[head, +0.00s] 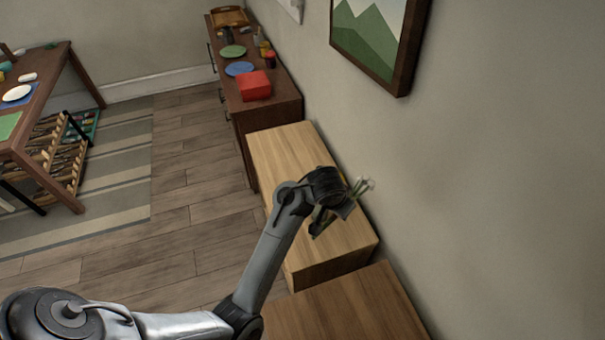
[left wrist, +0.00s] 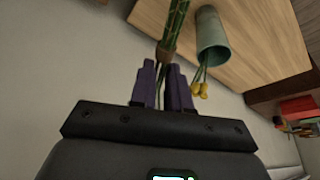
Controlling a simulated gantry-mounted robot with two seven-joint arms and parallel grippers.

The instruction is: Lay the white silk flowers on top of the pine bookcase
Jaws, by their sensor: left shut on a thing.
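The pine bookcase (head: 283,150) is a low light-wood unit against the right wall in the head view. Its top (left wrist: 255,45) also fills the upper right of the left wrist view. My left gripper (head: 345,208) is above the right part of this top, near the wall. In the left wrist view its jaws (left wrist: 165,88) are shut on green stems (left wrist: 173,28) with a brown band. Pale flower tips (head: 364,184) show beyond the gripper in the head view. The blooms are not clear in the wrist view. My right gripper is not in view.
A grey-green vase (left wrist: 211,35) with yellow blooms is beside the held stems in the wrist view. A darker sideboard (head: 262,110) with a red box (head: 254,86) and plates adjoins the bookcase. A framed picture (head: 378,38) hangs above. The bookcase top's far left part is clear.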

